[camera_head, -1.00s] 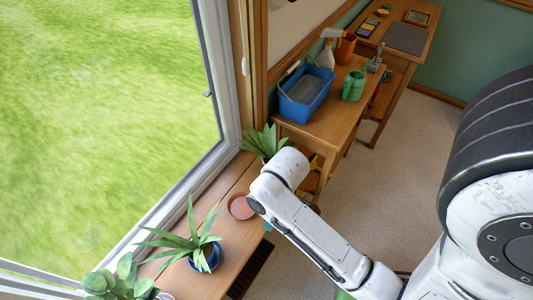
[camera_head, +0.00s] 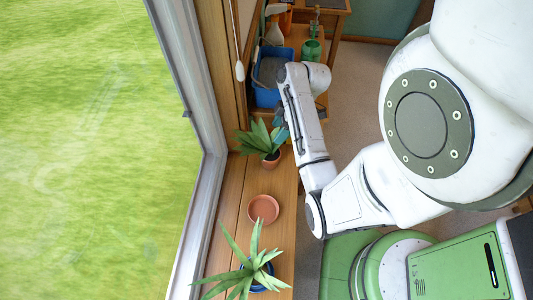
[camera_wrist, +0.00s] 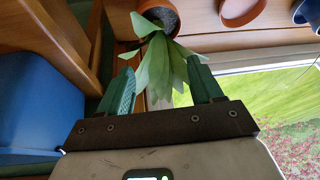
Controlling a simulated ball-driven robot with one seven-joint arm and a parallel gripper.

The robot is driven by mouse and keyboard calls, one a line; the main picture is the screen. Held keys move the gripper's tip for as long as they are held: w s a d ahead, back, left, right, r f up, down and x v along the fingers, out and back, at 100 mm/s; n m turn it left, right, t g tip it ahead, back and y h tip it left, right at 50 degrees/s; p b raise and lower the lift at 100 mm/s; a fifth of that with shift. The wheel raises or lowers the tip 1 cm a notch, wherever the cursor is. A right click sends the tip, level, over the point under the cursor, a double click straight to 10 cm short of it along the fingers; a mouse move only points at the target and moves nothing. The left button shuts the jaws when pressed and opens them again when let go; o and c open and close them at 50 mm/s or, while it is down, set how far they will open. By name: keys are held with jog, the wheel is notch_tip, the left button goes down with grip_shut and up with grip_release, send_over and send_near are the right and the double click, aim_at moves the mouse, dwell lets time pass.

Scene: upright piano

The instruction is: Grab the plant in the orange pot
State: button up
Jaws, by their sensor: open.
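The plant (camera_head: 257,138) has broad green leaves and stands in an orange pot (camera_head: 271,161) on the wooden windowsill. In the wrist view its leaves (camera_wrist: 163,58) hang between the fingers, and the orange pot (camera_wrist: 160,14) is at the top, beyond the fingertips. My gripper (camera_wrist: 163,76) is open, with one green finger on each side of the leaves. Whether a finger touches a leaf I cannot tell. In the head view my gripper (camera_head: 282,120) is mostly hidden by my arm, right beside the plant.
An empty terracotta saucer (camera_head: 263,209) and a spiky plant (camera_head: 252,272) in a blue pot share the sill (camera_head: 232,195). A blue tub (camera_head: 268,80) and a green watering can (camera_head: 311,50) stand on a wooden table beyond. The window is close on the left.

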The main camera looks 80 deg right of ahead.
aim_at(268, 144)
jog(key=x, duration=0.8)
jog(key=shift+w+a+f, duration=0.15)
jog(key=shift+f, duration=0.1)
grip_shut()
dwell(0.4)
